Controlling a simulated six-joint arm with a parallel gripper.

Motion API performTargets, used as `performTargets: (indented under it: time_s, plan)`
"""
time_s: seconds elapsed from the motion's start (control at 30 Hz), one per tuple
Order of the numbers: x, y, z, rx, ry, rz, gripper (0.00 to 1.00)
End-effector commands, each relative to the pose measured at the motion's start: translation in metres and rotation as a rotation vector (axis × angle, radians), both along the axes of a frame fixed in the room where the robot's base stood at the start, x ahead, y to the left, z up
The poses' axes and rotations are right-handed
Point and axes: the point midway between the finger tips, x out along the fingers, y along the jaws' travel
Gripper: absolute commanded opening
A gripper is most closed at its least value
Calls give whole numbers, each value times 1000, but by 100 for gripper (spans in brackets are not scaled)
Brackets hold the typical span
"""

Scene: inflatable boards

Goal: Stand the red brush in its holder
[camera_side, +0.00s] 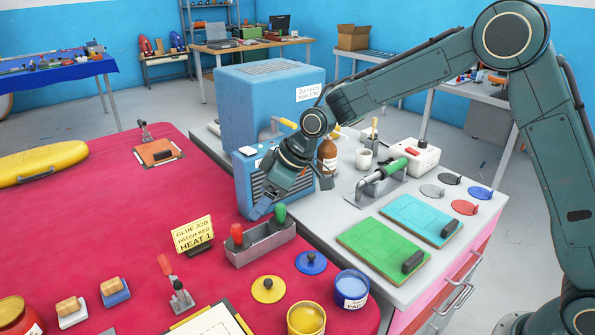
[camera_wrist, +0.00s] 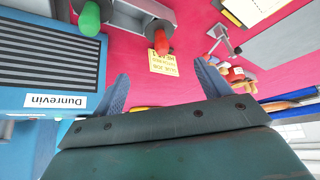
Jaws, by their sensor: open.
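A red-handled tool (camera_side: 237,236), apparently the red brush, stands upright at the left end of a grey trough-like holder (camera_side: 262,246) on the red table. A green-handled tool (camera_side: 279,214) stands at the holder's right end. The wrist view also shows the red handle (camera_wrist: 161,42), the green handle (camera_wrist: 89,20) and part of the holder (camera_wrist: 138,14). Their lower ends are hidden inside the holder. My gripper (camera_side: 260,208) is open and empty, above and behind the holder, close to the blue heater. Its spread fingers (camera_wrist: 161,72) show in the wrist view, apart from both handles.
The blue Dunrevin heater (camera_side: 245,180) stands just behind the holder. A yellow sign (camera_side: 193,234) is at the holder's left. A red-handled clamp (camera_side: 180,297), a yellow lid (camera_side: 268,289) and a blue lid (camera_side: 311,262) lie in front. The red table's middle is clear.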

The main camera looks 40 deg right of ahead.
Motion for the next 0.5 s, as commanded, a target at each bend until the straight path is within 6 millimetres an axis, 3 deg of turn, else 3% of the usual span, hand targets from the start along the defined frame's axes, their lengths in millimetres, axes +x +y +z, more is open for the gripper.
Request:
performTargets:
  time_s: [0.27, 0.5]
  plan:
    - [-43, -35, 57, -22, 6, -105, 76]
    - [-95, -68, 100, -38, 16, -215, 76]
